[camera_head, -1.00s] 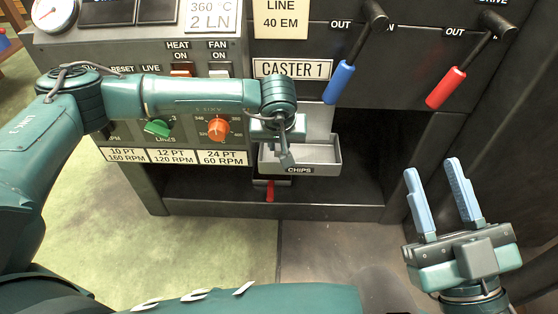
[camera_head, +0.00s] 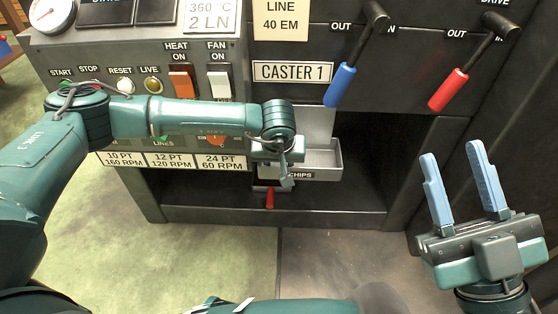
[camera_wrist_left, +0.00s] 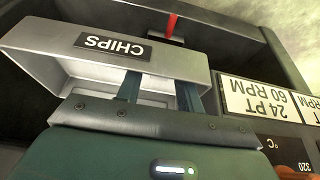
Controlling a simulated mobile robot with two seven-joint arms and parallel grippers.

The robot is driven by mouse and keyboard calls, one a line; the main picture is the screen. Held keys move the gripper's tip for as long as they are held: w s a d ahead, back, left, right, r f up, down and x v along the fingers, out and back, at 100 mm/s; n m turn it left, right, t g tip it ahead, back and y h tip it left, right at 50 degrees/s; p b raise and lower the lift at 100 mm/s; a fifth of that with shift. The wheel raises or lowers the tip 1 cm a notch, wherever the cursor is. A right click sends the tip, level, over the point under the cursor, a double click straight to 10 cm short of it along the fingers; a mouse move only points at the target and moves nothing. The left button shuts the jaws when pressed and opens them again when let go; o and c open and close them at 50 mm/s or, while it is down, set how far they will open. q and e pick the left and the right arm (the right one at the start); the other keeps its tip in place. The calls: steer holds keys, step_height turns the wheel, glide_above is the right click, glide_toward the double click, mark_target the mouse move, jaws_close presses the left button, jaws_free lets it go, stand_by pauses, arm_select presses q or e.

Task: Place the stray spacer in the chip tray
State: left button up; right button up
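The chip tray (camera_head: 322,158), a grey open box labelled CHIPS, sits in the recess of the caster. It also shows upside down in the left wrist view (camera_wrist_left: 185,60). My left gripper (camera_head: 287,180) is at the left part of the tray, its fingers overlapping it in the picture. In the left wrist view its two dark fingers (camera_wrist_left: 160,82) stand apart with nothing seen between them. I cannot tell how deep they reach. My right gripper (camera_head: 453,158) is open and empty, pointing up at the right. No spacer can be made out; part of the tray's inside is hidden.
A blue lever (camera_head: 341,84) and a red lever (camera_head: 449,89) hang above the recess. A red handle (camera_head: 270,198) is below the tray. My left arm crosses the switch panel and hides some knobs. The recess right of the tray is clear.

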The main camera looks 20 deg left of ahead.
arm_select(q)
steer(key=shift+o, duration=0.2)
steer(key=shift+r, duration=0.25)
steer(key=p+v, duration=0.5)
steer(key=v, duration=0.7)
arm_select(e)
step_height(320, 180, down, 6)
steer(key=s+m+g+h, duration=0.1)
steer(key=m+g+h, duration=0.1)
steer(key=m+h, duration=0.3)
steer(key=shift+a+f+h, duration=0.15)
steer(key=shift+a+h, duration=0.15)
